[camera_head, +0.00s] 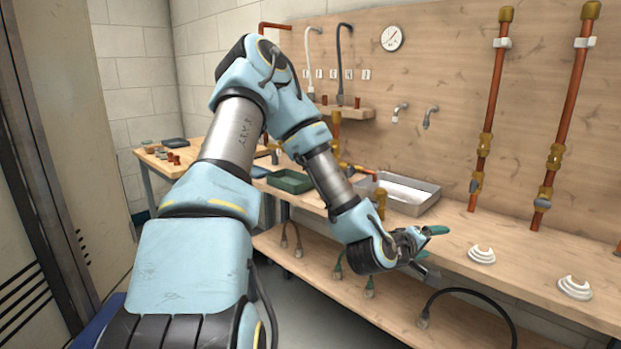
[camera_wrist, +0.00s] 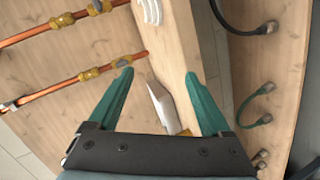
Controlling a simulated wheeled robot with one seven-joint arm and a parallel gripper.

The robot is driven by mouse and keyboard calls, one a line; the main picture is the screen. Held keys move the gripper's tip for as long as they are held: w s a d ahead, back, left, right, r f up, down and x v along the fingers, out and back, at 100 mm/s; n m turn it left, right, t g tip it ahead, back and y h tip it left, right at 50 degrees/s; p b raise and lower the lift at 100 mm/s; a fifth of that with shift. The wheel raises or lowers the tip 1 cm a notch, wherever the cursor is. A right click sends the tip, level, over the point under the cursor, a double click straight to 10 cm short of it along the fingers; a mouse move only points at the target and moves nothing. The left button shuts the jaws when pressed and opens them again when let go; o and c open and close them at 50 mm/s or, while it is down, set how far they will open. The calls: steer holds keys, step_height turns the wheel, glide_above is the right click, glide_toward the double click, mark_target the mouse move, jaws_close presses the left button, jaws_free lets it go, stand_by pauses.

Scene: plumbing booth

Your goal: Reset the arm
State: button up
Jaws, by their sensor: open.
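My gripper (camera_head: 432,244) is held out over the front part of the workbench, in front of the metal tray. In the wrist view its two green fingers (camera_wrist: 159,73) are spread wide apart with nothing held between them. Past the fingers, a pale flat object with a yellow part (camera_wrist: 165,108) shows over the bench. I cannot tell what it is. My arm is extended forward and bent across the middle of the head view, hiding part of the bench behind it.
The wooden workbench (camera_head: 540,262) runs along a board with copper pipes (camera_head: 490,110). A metal tray (camera_head: 405,190), a green tray (camera_head: 289,181) and white ringed fittings (camera_head: 482,254) (camera_head: 574,287) stand on it. Hoses lie on the lower shelf (camera_head: 330,285). A tall panel (camera_head: 70,130) stands left.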

steer(key=a+f+m+g+y+p, duration=0.1)
steer(key=a+m+g+y+p, duration=0.35)
steer(key=a, duration=1.15)
steer(key=s+a+r+g+y, duration=0.1)
steer(key=s+a+r+y, duration=0.2)
steer(key=a, duration=0.6)
steer(key=s+a+r+g+y, duration=0.1)
steer(key=s+a+r+y, duration=0.2)
steer(key=s+a+r, duration=0.3)
steer(key=a, duration=0.3)
steer(key=shift+r+g+y, duration=0.3)
steer(key=shift+g+y, duration=0.05)
